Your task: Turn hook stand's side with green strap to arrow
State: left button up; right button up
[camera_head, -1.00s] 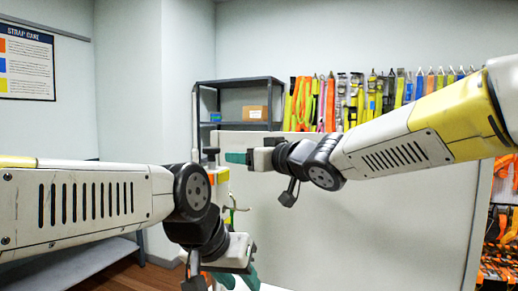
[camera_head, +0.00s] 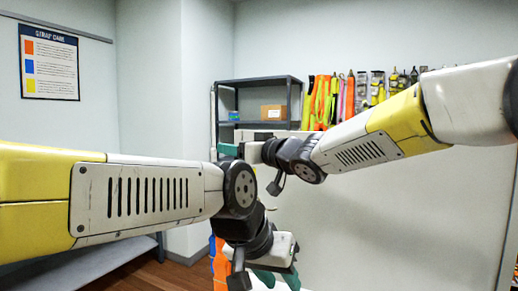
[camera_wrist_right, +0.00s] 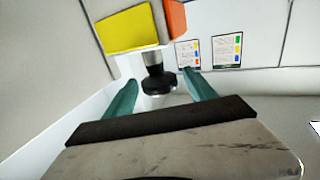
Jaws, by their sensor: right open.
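The hook stand is mostly hidden behind my left arm in the head view; orange and blue strap pieces (camera_head: 219,268) hang below that arm, probably on it. My left gripper (camera_head: 276,279) points down at the lower middle, its teal fingers apart, with nothing seen between them. My right gripper (camera_head: 229,150) points left above it. In the right wrist view its fingers (camera_wrist_right: 160,95) are apart, with a black knob on a post (camera_wrist_right: 157,82) showing between them; whether it lies within their reach I cannot tell. Yellow (camera_wrist_right: 130,28) and orange (camera_wrist_right: 176,18) pieces sit above the knob. I see no green strap or arrow.
A pale panel (camera_head: 400,220) fills the right side behind my right arm. A dark shelf (camera_head: 262,82) with a cardboard box (camera_head: 273,112) stands at the back. Straps hang on the back wall (camera_head: 330,98). A low grey bench (camera_head: 90,268) is at the lower left.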

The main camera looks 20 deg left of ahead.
grip_shut()
